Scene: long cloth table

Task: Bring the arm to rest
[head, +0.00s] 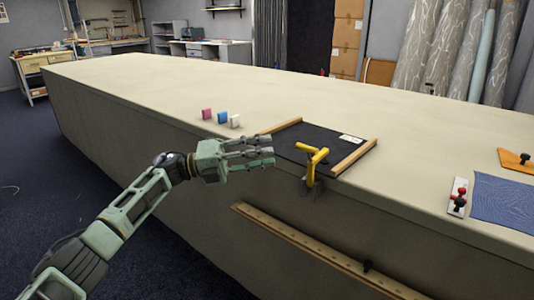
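My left arm comes in from the lower left in the head view. Its green-grey gripper (268,151) is in front of the long cloth table's near edge, left of a yellow-handled tool (316,160). Its fingers are stretched out to the right, spread apart, with nothing seen between them. The fingertips overlap the left part of a black board (300,136) in the picture; I see no clear contact. My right gripper is not in view.
The cloth table (180,88) has wide bare room at the back. A wooden rail (310,245) runs along the table's front. A blue cloth (505,200) lies at right.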

